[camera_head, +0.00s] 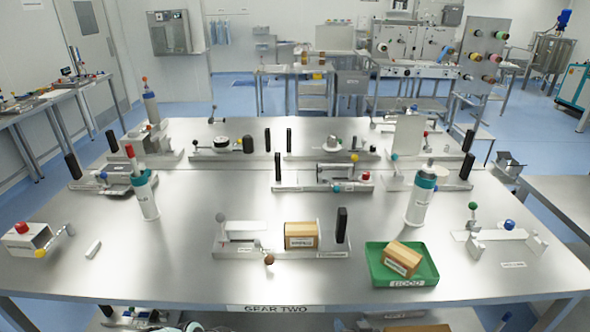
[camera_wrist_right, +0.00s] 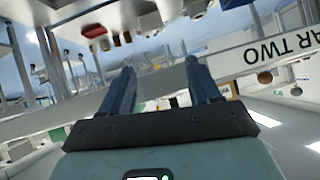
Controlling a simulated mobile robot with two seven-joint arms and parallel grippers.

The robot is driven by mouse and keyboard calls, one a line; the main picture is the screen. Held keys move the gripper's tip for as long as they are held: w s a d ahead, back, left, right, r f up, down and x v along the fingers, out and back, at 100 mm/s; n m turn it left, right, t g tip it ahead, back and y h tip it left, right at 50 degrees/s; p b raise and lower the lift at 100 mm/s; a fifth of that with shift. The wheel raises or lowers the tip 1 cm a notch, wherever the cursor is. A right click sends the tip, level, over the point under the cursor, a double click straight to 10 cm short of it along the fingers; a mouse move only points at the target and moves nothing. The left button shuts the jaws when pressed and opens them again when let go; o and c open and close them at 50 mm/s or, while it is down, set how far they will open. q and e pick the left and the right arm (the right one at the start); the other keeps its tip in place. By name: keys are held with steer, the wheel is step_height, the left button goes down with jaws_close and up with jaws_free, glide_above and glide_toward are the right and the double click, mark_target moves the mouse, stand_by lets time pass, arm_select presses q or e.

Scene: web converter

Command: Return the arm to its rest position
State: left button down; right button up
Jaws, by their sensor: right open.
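My right gripper (camera_wrist_right: 161,66) shows in the right wrist view. Its two dark blue fingers stand apart with nothing between them. The table's front edge, with its GEAR TWO label (camera_wrist_right: 278,55), appears tilted just beyond the fingers, and the gripper looks to be in front of or below that edge. In the head view the same label (camera_head: 277,308) is on the front edge of the steel table (camera_head: 150,275). Only small parts at the bottom edge of the head view may be mine, and I cannot tell which. My left gripper is not in view.
A green tray (camera_head: 432,281) holds a tilted brown box (camera_head: 402,258). Another brown box (camera_head: 301,235) sits on a front-centre fixture (camera_head: 246,253). White bottles with teal caps (camera_head: 422,195) (camera_head: 146,195) stand on either side. The table's front left is mostly bare.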

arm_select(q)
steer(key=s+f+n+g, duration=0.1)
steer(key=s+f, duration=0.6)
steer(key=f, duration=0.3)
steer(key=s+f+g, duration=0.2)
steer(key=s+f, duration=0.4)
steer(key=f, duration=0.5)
arm_select(e)
steer(key=s+f+m+g+y, duration=0.15)
steer(key=s+f+g, duration=0.55)
steer(key=s+f, duration=1.25)
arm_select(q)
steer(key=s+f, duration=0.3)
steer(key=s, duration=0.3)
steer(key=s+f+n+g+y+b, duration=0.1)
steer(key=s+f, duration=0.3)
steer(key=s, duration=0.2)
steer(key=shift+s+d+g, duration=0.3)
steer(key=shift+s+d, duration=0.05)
arm_select(e)
steer(key=s+a+f+m+g, duration=0.2)
steer(key=s+f+g, duration=0.3)
steer(key=s, duration=0.8)
steer(key=x, duration=0.2)
steer(key=shift+s+f, duration=0.15)
steer(key=shift+f, duration=0.2)
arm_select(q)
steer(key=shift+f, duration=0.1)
arm_select(e)
steer(key=shift+y, duration=0.25)
